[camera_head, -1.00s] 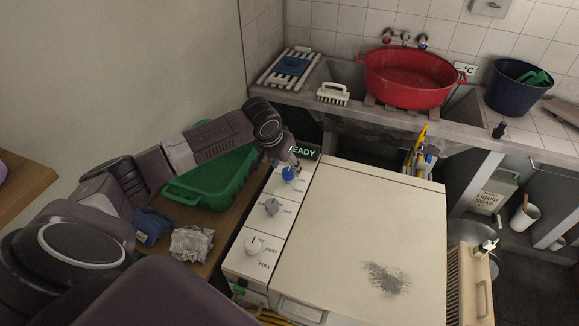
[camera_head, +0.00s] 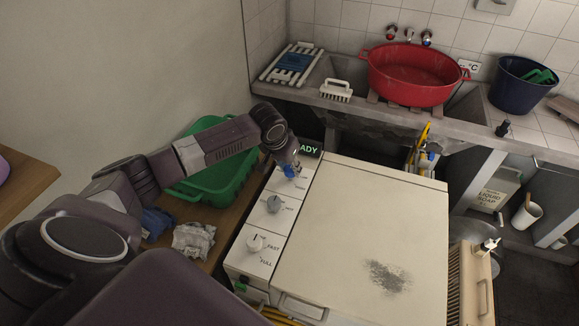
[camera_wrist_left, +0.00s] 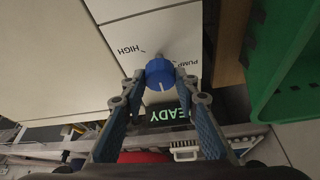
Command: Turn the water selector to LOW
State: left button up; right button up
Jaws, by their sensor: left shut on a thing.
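The blue selector knob (camera_head: 289,172) is on the far end of the washer's white control panel, partly covered by my left gripper (camera_head: 292,167) in the head view. In the left wrist view my left gripper (camera_wrist_left: 160,77) has one finger on each side of the blue knob (camera_wrist_left: 160,72) and is shut on it. A pale pointer line on the knob points toward the READY display (camera_wrist_left: 167,115). The words HIGH and PUMP are printed to its left and right in that view. I cannot read LOW clearly. My right gripper is not in view.
The washer's lid (camera_head: 360,230) is clear.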

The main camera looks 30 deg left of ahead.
pick_arm(q)
jog(key=shift+r, duration=0.1)
jog(key=shift+a+m+h+p, duration=0.1)
jog(key=shift+m+h+p, duration=0.3)
jog(key=shift+m+p, duration=0.45)
jog(key=m+h, duration=0.1)
jog(key=m, duration=0.2)
jog(key=shift+w+a+m+g+h+b, duration=0.15)
jog(key=shift+m+g+h+b, duration=0.45)
jog(key=shift+m, duration=0.65)
jog(key=shift+m+h+b, duration=0.3)
jog(key=shift+m+b, duration=0.85)
jog(key=shift+m, duration=0.45)
jog(key=shift+m+g, duration=0.3)
jog(key=o, duration=1.1)
